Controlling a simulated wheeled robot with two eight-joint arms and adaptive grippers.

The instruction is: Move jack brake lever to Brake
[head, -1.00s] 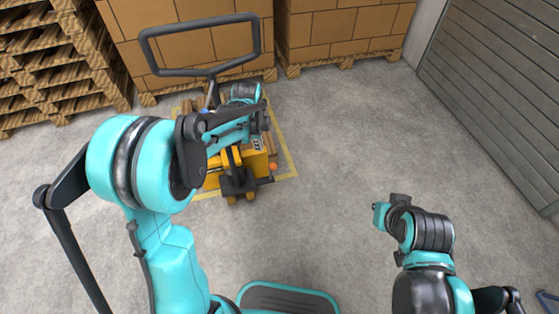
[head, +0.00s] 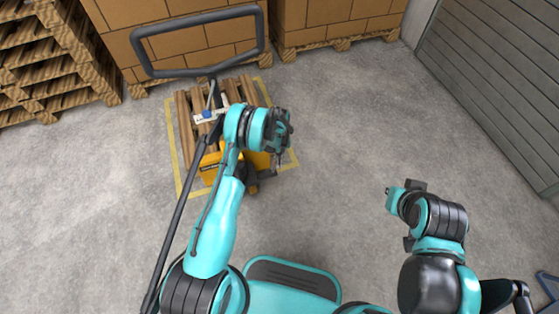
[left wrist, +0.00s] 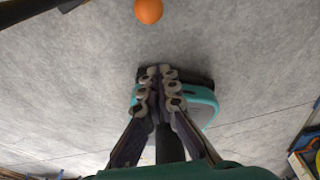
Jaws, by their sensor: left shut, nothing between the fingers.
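The yellow pallet jack (head: 209,166) stands beneath a wooden pallet inside a yellow floor outline, its tall black handle loop (head: 198,43) upright. The brake lever's orange ball knob (left wrist: 148,11) shows at the top of the left wrist view, beyond my fingertips and apart from them. The knob is hidden behind my left arm and gripper in the head view. My left gripper (head: 278,166) points down at the jack's right side; its fingers (left wrist: 160,72) are shut and empty. My right gripper (head: 396,200) hangs over bare floor at the right; its fingers are too unclear to judge.
Cardboard boxes (head: 333,22) on pallets stand along the back. Stacked wooden pallets (head: 50,62) stand at the left. A grey shutter wall (head: 503,83) closes the right. The concrete floor between jack and shutter is clear.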

